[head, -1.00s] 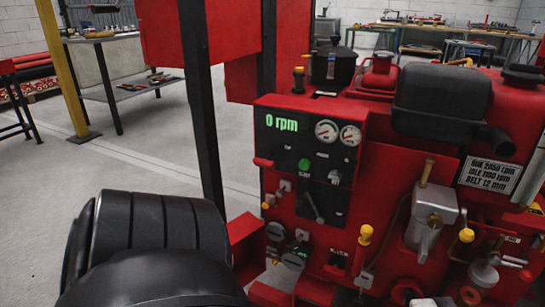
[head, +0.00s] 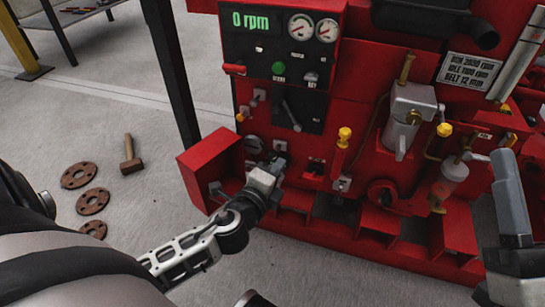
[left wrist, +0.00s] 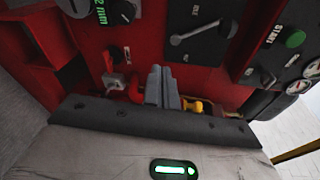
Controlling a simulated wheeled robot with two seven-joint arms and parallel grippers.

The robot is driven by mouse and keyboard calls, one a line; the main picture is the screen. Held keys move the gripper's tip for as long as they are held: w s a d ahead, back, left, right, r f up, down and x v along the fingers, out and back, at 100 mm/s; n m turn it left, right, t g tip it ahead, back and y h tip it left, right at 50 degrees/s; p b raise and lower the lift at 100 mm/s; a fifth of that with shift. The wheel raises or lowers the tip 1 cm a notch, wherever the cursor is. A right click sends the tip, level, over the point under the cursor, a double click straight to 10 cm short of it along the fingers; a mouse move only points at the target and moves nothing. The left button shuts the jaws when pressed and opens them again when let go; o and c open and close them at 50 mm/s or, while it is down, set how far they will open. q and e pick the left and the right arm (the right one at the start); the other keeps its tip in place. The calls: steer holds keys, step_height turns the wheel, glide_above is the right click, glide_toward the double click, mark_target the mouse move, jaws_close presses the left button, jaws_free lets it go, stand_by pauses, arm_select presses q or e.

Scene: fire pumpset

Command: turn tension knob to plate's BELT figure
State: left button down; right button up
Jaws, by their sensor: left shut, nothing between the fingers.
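The white data plate (head: 470,70) is on the red pumpset at the right in the head view; its last line reads BELT 12 mm. In the left wrist view a black round knob (left wrist: 121,12) sits at the top left, beside a green readout (left wrist: 102,10) that is partly cut off and shows "2 mm". My left gripper (head: 275,162) is at the lower panel, covering part of it. Its fingers (left wrist: 163,88) are shut together and empty, below and right of that knob, apart from it. My right gripper (head: 508,195) is at the right edge, its jaws unclear.
The control panel (head: 270,100) has a 0 rpm display, gauges, a green button and a lever (head: 291,116). A yellow-topped handle (head: 344,135) stands right of my left gripper. A hammer (head: 130,155) and rusty flanges (head: 92,201) lie on the floor at left.

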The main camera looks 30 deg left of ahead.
arm_select(q)
steer(key=a+f+m+t+y+b, duration=0.1)
steer(key=a+f+m+y, duration=0.1)
steer(key=a+f+m, duration=0.55)
steer(key=w+r+m, duration=0.1)
steer(key=w+r, duration=0.1)
steer(key=w, duration=0.4)
steer(key=shift+r, duration=0.35)
arm_select(e)
steer(key=shift+s+a+r+n+g+y, duration=0.15)
steer(key=shift+s+a+n+y, duration=0.3)
steer(key=shift+n+y, duration=0.3)
steer(key=shift+s+a+r+n+g+y, duration=0.15)
steer(key=shift+s+a+n+y, duration=0.25)
steer(key=shift+n+y, duration=0.35)
arm_select(q)
steer(key=shift+d+f, duration=0.3)
steer(key=shift+d, duration=0.05)
arm_select(e)
steer(key=shift+f, duration=0.1)
arm_select(q)
steer(key=v, duration=0.6)
steer(key=shift+a+r+p, duration=0.2)
steer(key=shift+r+p, duration=0.1)
arm_select(e)
steer(key=shift+r, duration=0.45)
